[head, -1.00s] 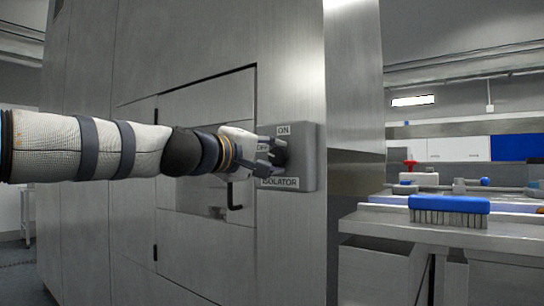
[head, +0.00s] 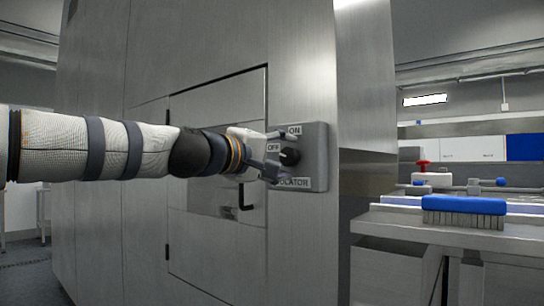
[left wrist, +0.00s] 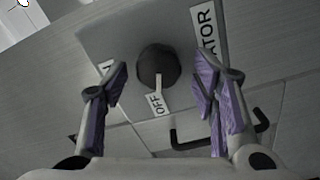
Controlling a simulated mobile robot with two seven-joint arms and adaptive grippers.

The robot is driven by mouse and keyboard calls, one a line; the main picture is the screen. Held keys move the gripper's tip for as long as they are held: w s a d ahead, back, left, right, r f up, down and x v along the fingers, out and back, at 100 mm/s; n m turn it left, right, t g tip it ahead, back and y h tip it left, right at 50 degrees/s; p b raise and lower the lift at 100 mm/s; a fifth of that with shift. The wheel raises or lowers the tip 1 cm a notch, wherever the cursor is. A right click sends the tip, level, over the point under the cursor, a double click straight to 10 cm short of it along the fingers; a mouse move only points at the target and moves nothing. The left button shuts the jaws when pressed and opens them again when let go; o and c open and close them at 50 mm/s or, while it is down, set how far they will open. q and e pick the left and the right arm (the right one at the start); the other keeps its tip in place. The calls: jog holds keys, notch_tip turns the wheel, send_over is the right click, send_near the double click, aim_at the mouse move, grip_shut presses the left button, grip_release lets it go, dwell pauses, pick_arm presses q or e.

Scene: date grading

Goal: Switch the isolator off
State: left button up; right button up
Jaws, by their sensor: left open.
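The isolator (head: 319,165) is a grey box on the steel cabinet, with ON, OFF and ISOLATOR labels. The knob's white pointer line is aimed at the OFF label (left wrist: 158,104). My left gripper (head: 284,154) is open in front of the box. In the left wrist view its fingers (left wrist: 160,80) stand apart on either side of the knob, with nothing between them gripped. The ON label is partly hidden there by a finger. My right gripper is out of view.
A black hooked handle (head: 244,196) is on the cabinet door just below my left gripper. At the right, a steel bench (head: 430,233) carries a blue brush (head: 463,205) and a red-topped item (head: 422,166).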

pick_arm(q)
jog(key=v, duration=1.1)
jog(key=shift+s, duration=0.15)
